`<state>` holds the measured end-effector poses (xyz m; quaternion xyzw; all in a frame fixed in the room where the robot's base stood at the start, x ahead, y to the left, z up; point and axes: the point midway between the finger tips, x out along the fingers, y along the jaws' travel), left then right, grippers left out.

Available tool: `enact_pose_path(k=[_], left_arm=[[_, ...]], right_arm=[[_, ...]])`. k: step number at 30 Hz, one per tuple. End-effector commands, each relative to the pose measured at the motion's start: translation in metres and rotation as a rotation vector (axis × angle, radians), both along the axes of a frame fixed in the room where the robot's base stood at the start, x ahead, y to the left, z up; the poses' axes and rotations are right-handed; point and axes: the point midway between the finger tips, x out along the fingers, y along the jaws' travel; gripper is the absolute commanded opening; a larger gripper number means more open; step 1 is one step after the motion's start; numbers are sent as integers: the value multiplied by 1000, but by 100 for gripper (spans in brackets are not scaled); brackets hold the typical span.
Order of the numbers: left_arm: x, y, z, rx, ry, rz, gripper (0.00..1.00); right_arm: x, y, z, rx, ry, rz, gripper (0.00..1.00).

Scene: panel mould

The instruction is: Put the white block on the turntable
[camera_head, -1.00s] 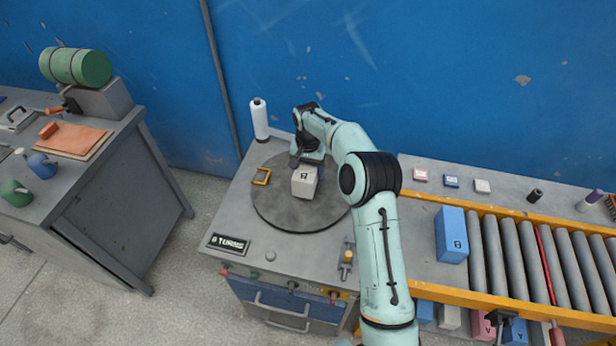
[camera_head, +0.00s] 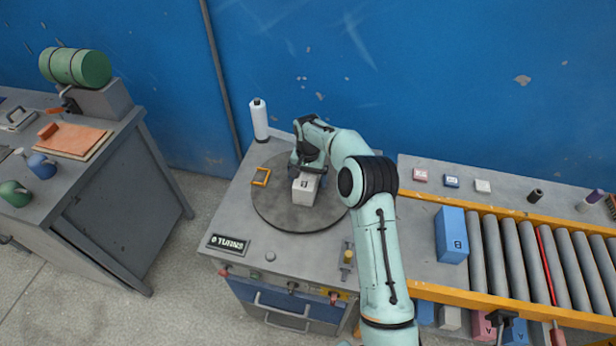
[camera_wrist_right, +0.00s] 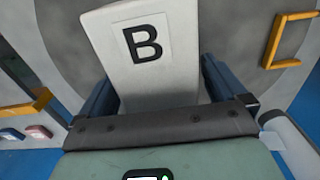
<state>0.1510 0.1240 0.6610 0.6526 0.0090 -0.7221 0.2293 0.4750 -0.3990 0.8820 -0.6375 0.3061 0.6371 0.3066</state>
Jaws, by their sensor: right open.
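The white block (camera_head: 303,193), marked with a letter, appears to rest on the round dark turntable (camera_head: 275,210), right of its middle. My right gripper (camera_head: 308,170) is at the block's far side, its arm coming in from the lower right. In the right wrist view the block (camera_wrist_right: 155,75) shows a large B and stands between the two blue fingers of the gripper (camera_wrist_right: 158,90), which are open. Its lower end is hidden behind the gripper's dark front edge. My left gripper is not in view.
A yellow frame (camera_head: 261,176) lies on the turntable's left rim. A white bottle (camera_head: 259,120) stands behind it. A blue block (camera_head: 451,235) sits beside the roller conveyor (camera_head: 520,262) on the right. Small coloured blocks (camera_head: 451,181) line the back ledge.

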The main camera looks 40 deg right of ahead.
Motion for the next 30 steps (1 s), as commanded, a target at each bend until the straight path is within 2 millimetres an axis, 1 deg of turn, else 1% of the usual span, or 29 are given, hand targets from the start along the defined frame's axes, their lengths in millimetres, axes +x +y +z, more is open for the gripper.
enact_pose_path(k=[2,5,8,15,18,21,25,30], left_arm=[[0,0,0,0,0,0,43],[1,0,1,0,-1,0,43],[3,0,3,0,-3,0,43],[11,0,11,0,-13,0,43],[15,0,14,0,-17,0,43],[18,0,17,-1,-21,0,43],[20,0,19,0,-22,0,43],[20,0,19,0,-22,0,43]], right_arm=[[0,0,2,-1,-1,0,98],[1,0,10,-1,-2,0,98],[1,0,27,-2,-4,0,98],[2,0,81,-2,-5,0,98],[1,0,100,-1,-5,-1,98],[1,0,113,0,-3,0,98],[1,0,122,0,-1,0,98],[0,0,124,-1,1,0,98]])
